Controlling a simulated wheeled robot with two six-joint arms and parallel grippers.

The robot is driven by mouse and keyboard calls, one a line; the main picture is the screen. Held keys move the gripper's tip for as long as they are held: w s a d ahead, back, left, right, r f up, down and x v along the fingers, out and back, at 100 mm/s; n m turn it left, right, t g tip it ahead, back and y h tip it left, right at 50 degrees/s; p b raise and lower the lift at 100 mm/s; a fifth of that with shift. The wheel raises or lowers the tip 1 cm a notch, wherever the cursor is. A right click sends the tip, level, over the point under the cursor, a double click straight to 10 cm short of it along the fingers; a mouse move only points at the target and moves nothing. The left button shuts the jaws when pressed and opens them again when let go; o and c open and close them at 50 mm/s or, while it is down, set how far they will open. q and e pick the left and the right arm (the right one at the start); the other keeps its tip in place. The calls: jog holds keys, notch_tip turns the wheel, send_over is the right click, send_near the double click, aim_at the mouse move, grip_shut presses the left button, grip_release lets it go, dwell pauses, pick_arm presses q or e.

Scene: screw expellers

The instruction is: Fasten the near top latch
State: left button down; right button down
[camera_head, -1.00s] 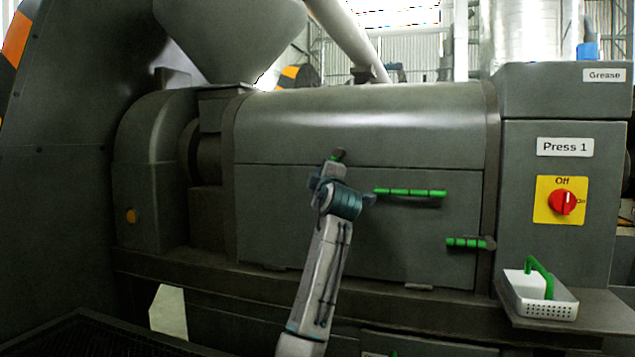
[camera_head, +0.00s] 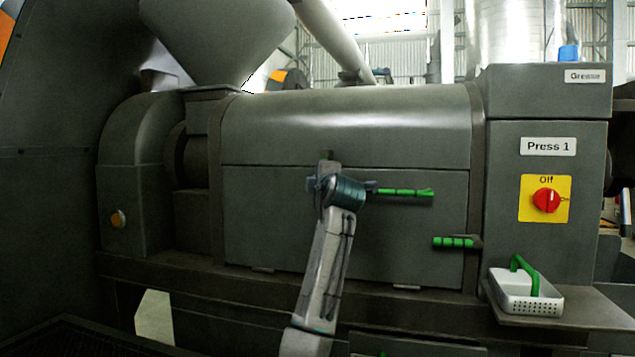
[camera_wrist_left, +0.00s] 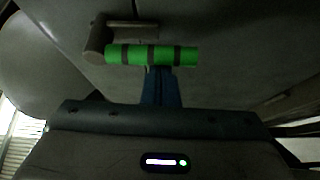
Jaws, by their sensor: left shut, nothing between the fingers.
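My left gripper (camera_head: 328,168) is in front of the upper front panel of the press, and its wrist hides most of what is behind it. In the left wrist view a green latch handle (camera_wrist_left: 150,55) with dark bands lies level, its dark pivot (camera_wrist_left: 95,42) at the left end. The blue fingers of my left gripper (camera_wrist_left: 161,72) are shut and empty, their tips at the handle's lower edge. I cannot tell whether they touch it. My right gripper is not in view.
A long green bar handle (camera_head: 402,192) is right of my wrist on the panel. Another green latch (camera_head: 453,242) sits lower right. A white basket (camera_head: 522,304) stands on a shelf below the red switch (camera_head: 546,200).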

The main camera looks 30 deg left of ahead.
pick_arm(q)
jog(key=shift+a, duration=0.1)
jog(key=s+d+b, duration=0.1)
jog(key=s+d, duration=0.2)
jog(key=s, duration=0.6)
jog(key=shift+d, duration=0.3)
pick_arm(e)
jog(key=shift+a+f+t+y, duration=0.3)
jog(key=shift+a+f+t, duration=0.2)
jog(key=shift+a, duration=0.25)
pick_arm(q)
jog(key=shift+f, duration=0.1)
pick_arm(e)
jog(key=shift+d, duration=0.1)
